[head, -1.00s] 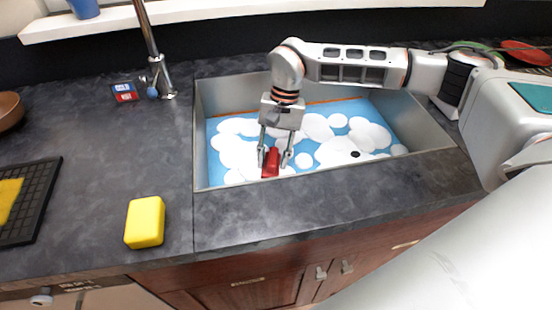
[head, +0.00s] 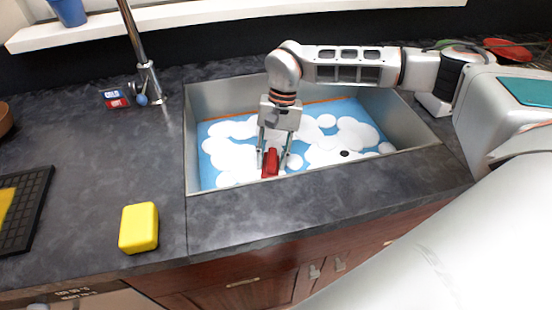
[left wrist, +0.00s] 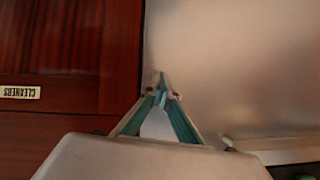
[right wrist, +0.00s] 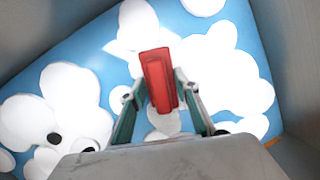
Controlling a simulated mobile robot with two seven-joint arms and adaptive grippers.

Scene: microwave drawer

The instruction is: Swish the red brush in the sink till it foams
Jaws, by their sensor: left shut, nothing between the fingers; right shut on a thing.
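The red brush (head: 270,163) is held between the fingers of my right gripper (head: 272,160), inside the sink (head: 225,92). The right wrist view also shows the brush (right wrist: 159,80) in the shut fingers of the right gripper (right wrist: 160,98). Below it, white foam clumps (right wrist: 222,62) cover much of the blue water (right wrist: 255,40). The head view cannot show clearly whether the brush's lower end touches the foam. My left gripper (left wrist: 161,88) is shut and empty in the left wrist view, in front of a brown cabinet face (left wrist: 75,35) and a pale surface.
A yellow sponge (head: 138,228) lies on the dark counter (head: 95,155) left of the sink. A faucet (head: 146,75) stands at the sink's back left, near a small red and blue item (head: 116,99). A black rack (head: 25,210) is at far left. The sink walls surround the right gripper.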

